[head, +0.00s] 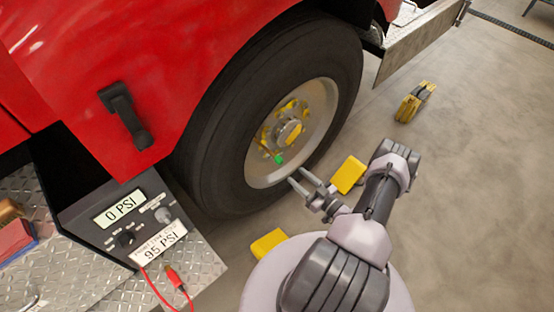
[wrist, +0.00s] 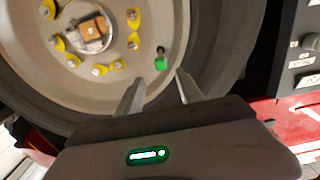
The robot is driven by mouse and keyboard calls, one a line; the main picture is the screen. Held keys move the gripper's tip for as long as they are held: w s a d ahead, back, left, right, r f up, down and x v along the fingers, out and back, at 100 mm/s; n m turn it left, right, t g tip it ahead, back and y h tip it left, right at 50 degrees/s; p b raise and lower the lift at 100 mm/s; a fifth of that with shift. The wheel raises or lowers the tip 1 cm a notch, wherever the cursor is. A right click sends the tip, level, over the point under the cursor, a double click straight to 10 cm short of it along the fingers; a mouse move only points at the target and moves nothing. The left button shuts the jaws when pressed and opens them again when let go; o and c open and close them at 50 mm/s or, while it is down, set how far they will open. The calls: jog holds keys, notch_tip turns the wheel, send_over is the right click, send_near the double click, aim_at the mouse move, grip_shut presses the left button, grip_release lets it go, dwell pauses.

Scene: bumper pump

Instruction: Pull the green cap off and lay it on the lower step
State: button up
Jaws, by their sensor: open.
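The small green cap (head: 279,159) sits on a dark valve stem on the truck wheel's rim, low on the wheel. It also shows in the wrist view (wrist: 160,63), just beyond the fingertips. My gripper (head: 297,177) is open and empty, with its two fingers pointing at the wheel to the right of and below the cap. In the wrist view my gripper (wrist: 156,75) has the cap roughly between its fingertips but farther away, apart from them. The lower step (head: 185,262) is diamond-plate metal at the bottom left.
An inflator box (head: 115,215) reading 0 PSI and 95 PSI stands on the step, with a red hose clip (head: 175,277). Yellow chocks (head: 347,174) lie by the tyre (head: 215,145). A red block (head: 14,240) lies at the far left. Floor on the right is mostly clear.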

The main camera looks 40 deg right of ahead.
aim_at(282, 163)
jog(key=shift+w, duration=0.1)
jog(key=w, duration=0.2)
jog(key=w+b, duration=0.1)
jog(key=w, duration=0.4)
jog(key=shift+w+a+f, duration=0.15)
jog(key=shift+w+a, duration=0.15)
jog(key=shift+a, duration=0.05)
jog(key=shift+w+b, duration=0.4)
jog(key=shift+w, duration=0.25)
jog(key=shift+b, duration=0.65)
grip_shut()
jog(key=shift+s, duration=0.1)
dwell(1.5)
jog(key=shift+s+d, duration=0.2)
jog(key=shift+s, duration=2.75)
